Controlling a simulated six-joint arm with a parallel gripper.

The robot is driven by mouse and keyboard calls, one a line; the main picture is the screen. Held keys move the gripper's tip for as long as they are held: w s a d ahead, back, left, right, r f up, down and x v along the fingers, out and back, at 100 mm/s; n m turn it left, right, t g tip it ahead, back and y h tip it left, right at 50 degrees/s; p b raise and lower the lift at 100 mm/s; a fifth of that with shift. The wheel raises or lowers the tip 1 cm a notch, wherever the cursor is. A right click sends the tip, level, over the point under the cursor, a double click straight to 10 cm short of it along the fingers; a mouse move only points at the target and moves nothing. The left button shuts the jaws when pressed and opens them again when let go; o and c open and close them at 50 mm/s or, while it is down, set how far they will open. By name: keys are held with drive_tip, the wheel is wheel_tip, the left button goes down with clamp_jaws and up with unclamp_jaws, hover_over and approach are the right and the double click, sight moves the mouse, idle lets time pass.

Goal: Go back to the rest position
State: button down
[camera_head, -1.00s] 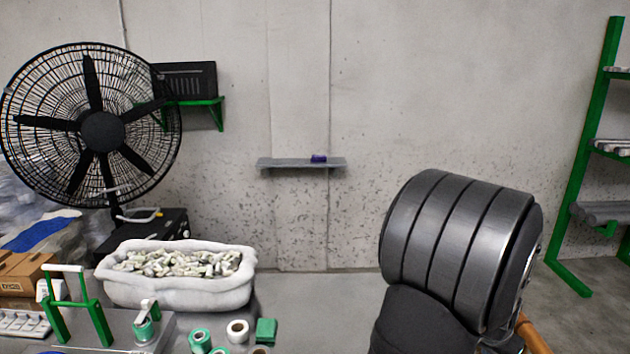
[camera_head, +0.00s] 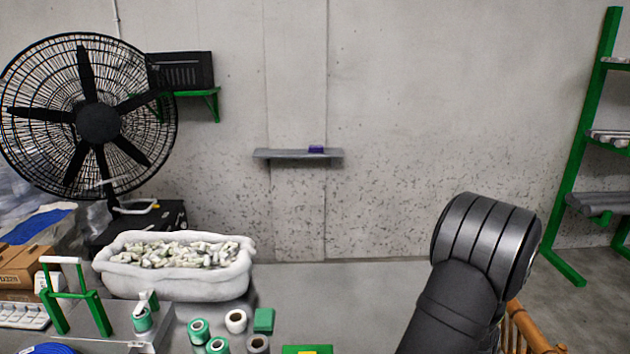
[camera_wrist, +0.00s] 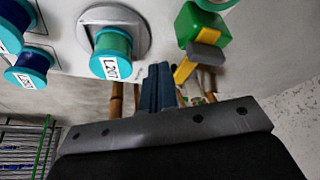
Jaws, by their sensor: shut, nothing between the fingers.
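My gripper (camera_wrist: 158,88) shows in the wrist view, its fingers together and empty in open air. Spools lie beyond the fingers in that view: one in teal and green with a white label (camera_wrist: 112,53) in a round grey holder, and others at the left edge. In the head view only a dark rounded link of my arm shows at the lower right; the gripper itself is out of that picture. A blue cable coil (camera_head: 52,348) is cut off at the bottom left edge of the head view.
A large fan (camera_head: 98,122) is behind. A wall shelf (camera_head: 298,154) and green rack (camera_head: 585,150) stand farther back. The floor in the middle is clear.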

drive_tip(key=s+a, duration=0.1)
drive_tip(key=s+a+f, duration=0.1)
drive_tip(key=a, duration=0.1)
drive_tip(key=s+a+f, duration=0.1)
drive_tip(key=a, duration=0.1)
drive_tip(key=shift+s+a+f, duration=0.1)
drive_tip(key=shift+s+a, duration=0.05)
drive_tip(key=shift+s, duration=0.05)
drive_tip(key=v, duration=1)
drive_tip(key=w+d+r+n, duration=0.1)
drive_tip(key=w+d+r, duration=0.5)
drive_tip(key=w, duration=0.3)
drive_tip(key=shift+r+n+t, duration=0.3)
drive_tip(key=shift+r, duration=0.1)
drive_tip(key=shift+a, duration=0.1)
drive_tip(key=s+a+f+m, duration=0.1)
drive_tip(key=s+a+f, duration=0.55)
drive_tip(key=s, duration=0.25)
drive_tip(key=shift+m, duration=0.3)
drive_tip(key=shift+s+x, duration=0.15)
drive_tip(key=shift+x, duration=1.25)
drive_tip(key=shift+s+x, duration=0.15)
drive_tip(key=shift+x, duration=1.3)
drive_tip(key=shift+d, duration=0.15)
